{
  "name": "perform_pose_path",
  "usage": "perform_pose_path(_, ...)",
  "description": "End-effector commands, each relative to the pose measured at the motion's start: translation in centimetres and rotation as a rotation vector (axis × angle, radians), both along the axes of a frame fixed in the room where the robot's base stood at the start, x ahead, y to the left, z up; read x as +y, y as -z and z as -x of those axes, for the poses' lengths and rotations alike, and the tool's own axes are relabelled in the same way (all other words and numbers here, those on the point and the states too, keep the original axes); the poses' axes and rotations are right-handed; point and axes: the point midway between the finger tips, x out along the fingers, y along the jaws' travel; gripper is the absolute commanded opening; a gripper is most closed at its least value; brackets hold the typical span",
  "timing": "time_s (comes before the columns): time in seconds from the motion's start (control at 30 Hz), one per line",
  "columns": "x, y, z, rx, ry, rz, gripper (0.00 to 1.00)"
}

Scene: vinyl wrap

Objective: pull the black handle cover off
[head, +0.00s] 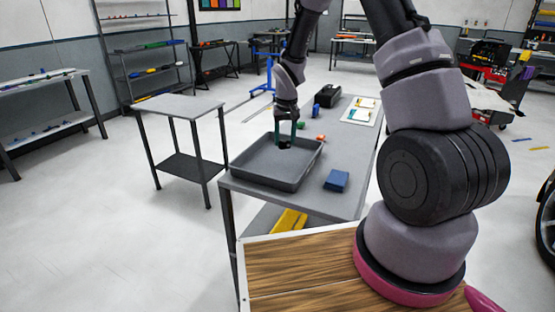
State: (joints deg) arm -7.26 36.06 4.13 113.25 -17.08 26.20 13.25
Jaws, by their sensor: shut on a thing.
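My gripper (285,140) points down over the grey tray (262,182) on the workbench, near the tray's far edge. Its two dark green fingers are closed on a small black piece (284,144), which looks like the black handle cover. The piece is too small and too covered by the fingers to show its shape. I cannot tell whether it touches the tray floor or hangs just above it. No door or panel handle that the cover belongs to can be made out.
The tray stands on a grey workbench (318,205). Beside it lie a blue block (337,181), an orange piece (320,138) and a green piece (301,125). A black case (328,95) and a white board (361,110) are farther back. A small grey table (178,106) stands left, across open floor.

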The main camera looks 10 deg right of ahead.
Motion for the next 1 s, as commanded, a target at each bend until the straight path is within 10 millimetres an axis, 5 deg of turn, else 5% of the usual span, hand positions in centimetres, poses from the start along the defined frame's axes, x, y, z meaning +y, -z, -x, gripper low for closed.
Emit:
perform_pose_path(0.53, 0.0, 2.1, 0.0, 0.000, 0.000, 0.000, 0.00)
perform_pose_path(0.57, 0.0, 2.1, 0.0, 0.000, -0.001, 0.000, 0.58)
perform_pose_path(0.63, 0.0, 2.1, 0.0, 0.000, 0.000, 0.000, 0.85)
perform_pose_path(1.0, 0.0, 1.8, 0.0, 0.000, 0.000, 0.000, 0.90)
